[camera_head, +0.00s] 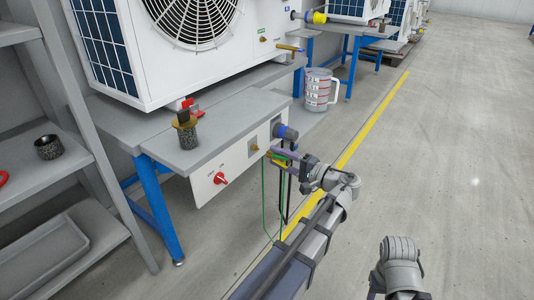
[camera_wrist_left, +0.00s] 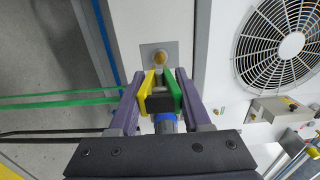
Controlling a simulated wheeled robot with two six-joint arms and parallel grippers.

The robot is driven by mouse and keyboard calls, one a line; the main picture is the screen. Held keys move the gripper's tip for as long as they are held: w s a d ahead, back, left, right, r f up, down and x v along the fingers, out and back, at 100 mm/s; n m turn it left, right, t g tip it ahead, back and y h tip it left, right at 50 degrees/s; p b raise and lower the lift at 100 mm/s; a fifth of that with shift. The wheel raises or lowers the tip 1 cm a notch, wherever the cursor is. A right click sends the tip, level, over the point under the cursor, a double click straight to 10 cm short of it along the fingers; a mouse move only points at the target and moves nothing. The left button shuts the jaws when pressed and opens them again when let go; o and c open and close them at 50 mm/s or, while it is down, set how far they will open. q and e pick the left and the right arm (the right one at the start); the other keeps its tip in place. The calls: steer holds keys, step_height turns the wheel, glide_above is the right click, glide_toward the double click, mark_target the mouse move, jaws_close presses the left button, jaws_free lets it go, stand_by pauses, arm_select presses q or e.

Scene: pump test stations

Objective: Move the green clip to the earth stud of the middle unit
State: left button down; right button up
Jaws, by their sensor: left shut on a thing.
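My left gripper (camera_head: 284,156) is shut on the green clip (camera_head: 279,161), in front of the nearest unit's bench panel (camera_head: 228,165). In the left wrist view the clip (camera_wrist_left: 172,90) shows green and yellow jaws between the fingers of my left gripper (camera_wrist_left: 156,88). A brass stud (camera_wrist_left: 159,58) on a small grey plate sits just ahead of the clip, with a visible gap in the picture. The plate (camera_head: 253,147) also shows in the head view beside the gripper. A green lead hangs from the clip. My right gripper is out of view; only part of that arm shows.
A red rotary switch (camera_head: 220,178) is further left. A white fan unit (camera_head: 180,45) stands on the bench. A banded jug (camera_head: 319,90) stands on the floor behind. The floor to the right is clear.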

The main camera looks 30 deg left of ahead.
arm_select(q)
steer(key=shift+d, duration=0.65)
step_height(320, 180, up, 19)
steer(key=p, duration=1.8)
steer(key=shift+f+p, duration=0.2)
steer(key=shift+p, duration=0.1)
steer(key=shift+a, duration=0.1)
